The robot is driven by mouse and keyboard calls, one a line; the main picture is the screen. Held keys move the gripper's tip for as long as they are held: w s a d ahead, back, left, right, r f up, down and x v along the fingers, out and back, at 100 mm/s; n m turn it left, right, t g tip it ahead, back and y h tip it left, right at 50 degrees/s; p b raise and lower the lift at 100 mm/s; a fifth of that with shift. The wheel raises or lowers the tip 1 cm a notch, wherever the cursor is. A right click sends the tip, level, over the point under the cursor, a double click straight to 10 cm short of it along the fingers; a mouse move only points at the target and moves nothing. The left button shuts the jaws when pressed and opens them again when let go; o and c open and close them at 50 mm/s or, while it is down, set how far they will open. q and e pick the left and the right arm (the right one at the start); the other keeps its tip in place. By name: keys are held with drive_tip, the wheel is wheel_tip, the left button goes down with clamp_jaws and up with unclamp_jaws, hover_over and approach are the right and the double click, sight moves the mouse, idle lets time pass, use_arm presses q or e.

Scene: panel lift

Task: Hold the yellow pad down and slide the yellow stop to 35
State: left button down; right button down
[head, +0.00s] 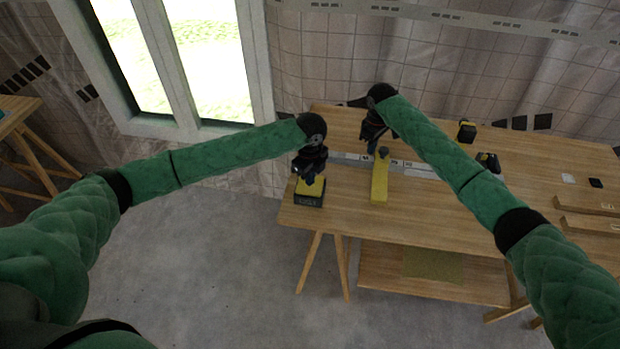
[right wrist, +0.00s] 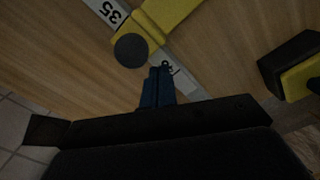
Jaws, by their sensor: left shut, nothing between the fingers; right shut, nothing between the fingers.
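The yellow pad (head: 310,188) sits on a black block at the left end of the wooden table. My left gripper (head: 309,182) is shut, with its tips at the top of the pad; whether they press it is unclear. The yellow stop (head: 379,183) lies across the pale number strip (head: 425,170) and has a dark round knob (head: 383,152). In the right wrist view the stop (right wrist: 178,16) lies just beside the label 35 (right wrist: 110,12). My right gripper (right wrist: 160,70) is shut and empty, close beside the knob (right wrist: 131,50), with a small gap visible. Another label is partly hidden by its fingers.
A black and yellow block (right wrist: 296,68) stands to the right in the right wrist view. In the head view, black and yellow objects (head: 467,131) (head: 488,162) stand further right on the table (head: 440,205). Wooden rails (head: 585,204) lie at the right. The table's front middle is clear.

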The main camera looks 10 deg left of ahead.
use_arm(q)
drive_tip(key=shift+s+f, duration=0.1)
drive_tip(key=shift+f, duration=0.15)
use_arm(e)
drive_tip(key=shift+a, duration=1.15)
wheel_tip(320, 180, up, 8)
use_arm(q)
drive_tip(key=shift+r, duration=4.7)
